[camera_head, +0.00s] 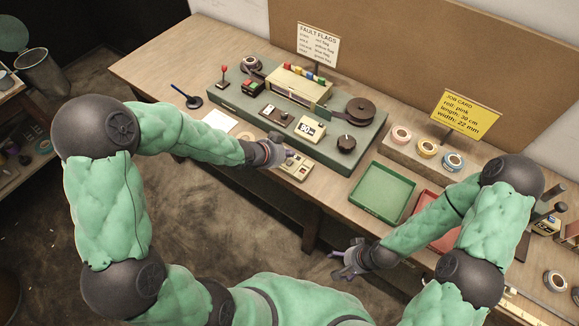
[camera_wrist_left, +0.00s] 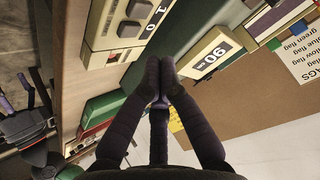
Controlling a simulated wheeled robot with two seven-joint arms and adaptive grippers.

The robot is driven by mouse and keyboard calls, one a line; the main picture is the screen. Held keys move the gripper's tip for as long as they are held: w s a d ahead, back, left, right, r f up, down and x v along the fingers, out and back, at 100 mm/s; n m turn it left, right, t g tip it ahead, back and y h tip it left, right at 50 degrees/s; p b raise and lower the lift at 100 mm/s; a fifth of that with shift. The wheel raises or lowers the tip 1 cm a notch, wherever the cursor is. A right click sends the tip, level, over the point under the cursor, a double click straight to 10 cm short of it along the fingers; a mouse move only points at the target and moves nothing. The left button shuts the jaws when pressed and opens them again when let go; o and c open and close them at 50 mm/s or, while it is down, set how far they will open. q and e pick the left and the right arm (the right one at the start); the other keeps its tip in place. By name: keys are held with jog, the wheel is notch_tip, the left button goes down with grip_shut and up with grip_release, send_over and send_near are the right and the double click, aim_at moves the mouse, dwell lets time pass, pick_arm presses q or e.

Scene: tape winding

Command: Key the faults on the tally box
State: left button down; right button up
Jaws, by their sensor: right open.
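The tally box (camera_head: 297,169) is a small beige box on the table's front edge, below the green winding machine (camera_head: 236,104). In the left wrist view the tally box (camera_wrist_left: 101,48) shows large grey keys and a digit display, partly cut off by the frame's top. My left gripper (camera_head: 287,154) is just above the tally box in the head view and hides part of it. In the left wrist view its dark fingers (camera_wrist_left: 160,78) are together with nothing visible between them. Contact with a key cannot be told. My right gripper (camera_head: 340,262) is open and empty, in front of the table.
The winding machine carries a counter (camera_head: 309,128), a black knob (camera_head: 346,143) and a dark reel (camera_head: 361,111). A fault flags sign (camera_head: 318,46) and a yellow job card (camera_head: 465,115) stand behind. A green tray (camera_head: 382,192) and a red tray (camera_head: 427,204) lie to the right.

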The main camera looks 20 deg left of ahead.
aim_at(288, 164)
pick_arm(q)
jog(key=shift+f+b, duration=0.5)
jog(key=shift+f, duration=0.45)
dwell(0.7)
jog(key=shift+f+b, duration=0.35)
jog(key=shift+f, duration=0.1)
jog(key=shift+f+b, duration=0.35)
dwell(0.6)
dwell(0.4)
jog(key=shift+r+p, duration=0.85)
notch_tip(288, 164, up, 5)
jog(key=p, duration=0.4)
jog(key=shift+p, duration=0.4)
